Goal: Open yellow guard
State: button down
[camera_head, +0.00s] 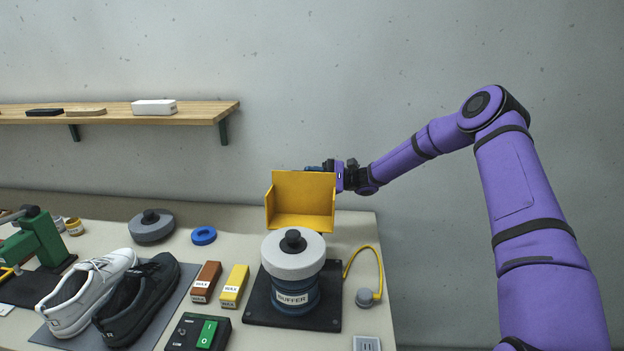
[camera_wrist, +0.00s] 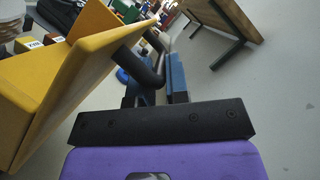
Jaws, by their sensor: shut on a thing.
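The yellow guard (camera_head: 303,196) stands raised behind the buffer (camera_head: 292,290), with its panel roughly upright, and the buffer's grey wheel (camera_head: 270,258) is uncovered. In the wrist view the guard (camera_wrist: 75,75) fills the left side, and a black handle (camera_wrist: 143,66) sticks out from its panel. My gripper (camera_head: 322,169) is at the guard's far upper right side, partly hidden behind it. In the wrist view my gripper (camera_wrist: 163,78) is shut on the handle, with its blue-grey fingers on either side of it.
Brown (camera_head: 206,282) and yellow (camera_head: 234,287) wax blocks, a control box with a green switch (camera_head: 207,334), and white (camera_head: 88,288) and black (camera_head: 140,300) shoes lie left of the buffer. A wall shelf (camera_head: 200,115) is at upper left. Right of the table is open.

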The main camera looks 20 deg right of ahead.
jog(key=shift+s+a+r+n, duration=0.15)
jog(key=shift+s+r+n, duration=0.3)
jog(key=shift+r+n, duration=0.3)
jog(key=c, duration=1.2)
grip_release()
jog(key=shift+o, duration=0.2)
jog(key=v, duration=1.1)
jog(key=shift+r, duration=0.15)
jog(key=shift+w, duration=0.1)
